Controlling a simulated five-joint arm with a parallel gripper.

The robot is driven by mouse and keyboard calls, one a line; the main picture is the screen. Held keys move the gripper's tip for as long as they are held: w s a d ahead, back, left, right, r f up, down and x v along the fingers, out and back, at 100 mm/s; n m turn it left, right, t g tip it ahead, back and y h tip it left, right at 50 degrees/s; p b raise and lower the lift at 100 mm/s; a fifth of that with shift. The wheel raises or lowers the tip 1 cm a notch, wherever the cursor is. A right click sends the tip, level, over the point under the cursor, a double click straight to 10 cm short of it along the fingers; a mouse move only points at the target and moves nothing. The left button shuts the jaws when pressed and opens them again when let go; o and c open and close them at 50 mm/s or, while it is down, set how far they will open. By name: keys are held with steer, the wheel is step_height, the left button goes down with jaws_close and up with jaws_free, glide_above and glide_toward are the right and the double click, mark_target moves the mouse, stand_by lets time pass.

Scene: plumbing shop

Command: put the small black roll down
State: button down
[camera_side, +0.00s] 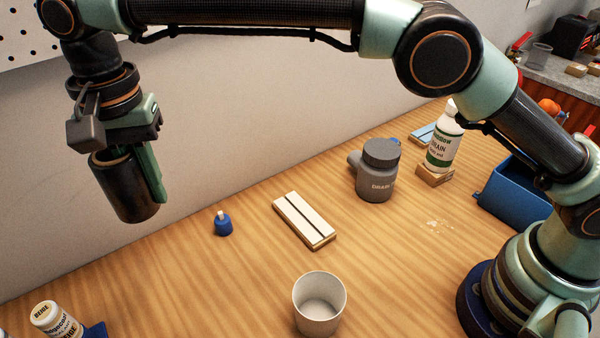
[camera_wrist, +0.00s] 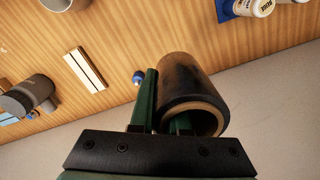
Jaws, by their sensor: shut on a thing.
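The small black roll (camera_side: 124,190) hangs in the air at the left of the side view, tilted, well above the table. It is a dark hollow cylinder with a brown rim, and its open end faces the wrist in the wrist view (camera_wrist: 190,82). My gripper (camera_side: 143,165) is shut on it. In the wrist view my gripper (camera_wrist: 166,108) has one green finger along the roll's outside, and the other seems to be inside its open end. The inner fingertip is hidden.
On the wooden table (camera_side: 200,290) are a blue-based small item (camera_side: 222,225), a pale grooved block (camera_side: 303,219), a white cup (camera_side: 319,303), a grey jar (camera_side: 378,172), a white bottle (camera_side: 443,140), a blue bin (camera_side: 515,198) and a beige-labelled bottle (camera_side: 55,320). Bare wood lies between them.

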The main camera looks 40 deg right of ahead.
steer(key=w+m, duration=0.2)
steer(key=m, duration=0.1)
steer(key=shift+f, duration=0.2)
steer(key=shift+f+m, duration=0.3)
steer(key=shift+f, duration=0.05)
step_height(320, 180, down, 19)
steer(key=shift+f, duration=0.15)
steer(key=shift+f, duration=0.15)
steer(key=c, duration=0.9)
jaws_free()
